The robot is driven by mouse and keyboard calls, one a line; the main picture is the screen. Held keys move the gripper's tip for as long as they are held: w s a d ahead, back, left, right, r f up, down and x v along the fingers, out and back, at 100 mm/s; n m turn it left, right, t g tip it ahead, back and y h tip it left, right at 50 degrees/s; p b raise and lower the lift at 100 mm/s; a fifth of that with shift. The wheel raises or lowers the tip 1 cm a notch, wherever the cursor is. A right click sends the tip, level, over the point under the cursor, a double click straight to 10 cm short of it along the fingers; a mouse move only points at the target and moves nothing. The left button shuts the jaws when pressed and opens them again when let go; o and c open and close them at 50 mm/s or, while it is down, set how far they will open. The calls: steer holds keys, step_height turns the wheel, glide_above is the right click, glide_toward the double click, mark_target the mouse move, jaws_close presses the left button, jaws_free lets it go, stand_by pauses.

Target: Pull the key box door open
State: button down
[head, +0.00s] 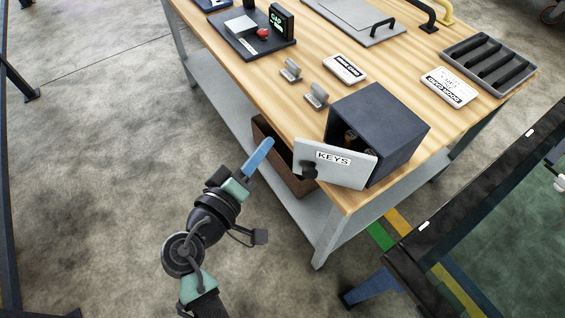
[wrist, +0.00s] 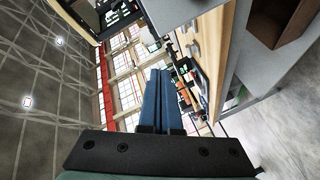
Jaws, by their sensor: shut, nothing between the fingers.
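The dark blue key box (head: 390,122) stands on the near corner of the wooden table. Its light grey door (head: 345,175), labelled KEYS, stands ajar, with its right edge at the box and its left edge swung out. A gap above the door shows part of the dark inside. The black knob (head: 309,170) is on the door's left part. My gripper (head: 268,143) is left of the door, apart from the knob, beyond the table edge. Its blue fingers are together and empty, as the wrist view (wrist: 158,72) also shows.
The wooden table (head: 225,48) carries two grey brackets (head: 317,96), white label plates (head: 345,70), a dark slotted tray (head: 490,62) and a panel with a red button. A brown crate (head: 290,182) sits on the lower shelf (head: 232,108).

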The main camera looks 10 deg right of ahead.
mark_target(303, 161)
steer(key=s+f+n+h+b, duration=0.1)
steer(key=s+f+n+h, duration=0.1)
steer(key=s+f+n, duration=0.5)
steer(key=w+d, duration=0.2)
steer(key=w+d+f+m, duration=0.1)
steer(key=w+d, duration=0.1)
steer(key=w+d+f+m+p, duration=0.1)
steer(key=w+d, duration=0.1)
steer(key=shift+d+t, duration=0.2)
steer(key=shift+t, duration=0.1)
